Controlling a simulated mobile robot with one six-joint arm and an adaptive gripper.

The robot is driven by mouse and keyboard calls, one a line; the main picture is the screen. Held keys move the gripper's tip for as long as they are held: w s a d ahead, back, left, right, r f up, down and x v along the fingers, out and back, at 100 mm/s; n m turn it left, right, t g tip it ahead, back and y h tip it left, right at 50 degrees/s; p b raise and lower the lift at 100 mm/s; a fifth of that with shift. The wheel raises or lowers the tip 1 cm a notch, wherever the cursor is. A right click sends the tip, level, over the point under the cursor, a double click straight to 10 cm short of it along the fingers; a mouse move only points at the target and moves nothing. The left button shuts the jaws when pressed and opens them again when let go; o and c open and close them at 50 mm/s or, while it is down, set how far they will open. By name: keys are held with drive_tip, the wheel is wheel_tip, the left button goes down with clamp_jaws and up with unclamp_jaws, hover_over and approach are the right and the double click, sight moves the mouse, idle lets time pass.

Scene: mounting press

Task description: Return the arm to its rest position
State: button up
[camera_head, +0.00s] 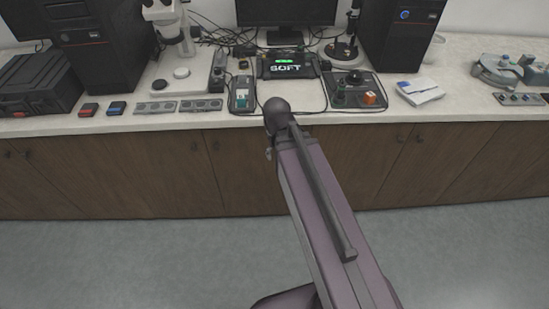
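My arm (325,215) reaches up from the bottom of the head view, slightly right of the middle. It is a long mauve-grey link that ends in a dark rounded joint (278,112) in front of the counter's front edge. A small light part shows just under that joint, too small to make out. I cannot see my gripper's fingers, nor whether they hold anything.
Wooden cabinets (120,170) stand below. The floor (130,265) left of my arm is clear.

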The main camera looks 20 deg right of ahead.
drive_tip(key=shift+s+a+n+y, duration=0.2)
drive_tip(key=shift+s+a+n, duration=0.15)
drive_tip(key=shift+a, duration=0.2)
drive_tip(key=shift+s+a+n+y, duration=0.25)
drive_tip(key=shift+s+a, duration=0.1)
drive_tip(key=shift+a, duration=0.2)
wheel_tip(320, 180, up, 5)
drive_tip(key=p, duration=0.5)
drive_tip(key=shift+f, duration=0.1)
idle(0.5)
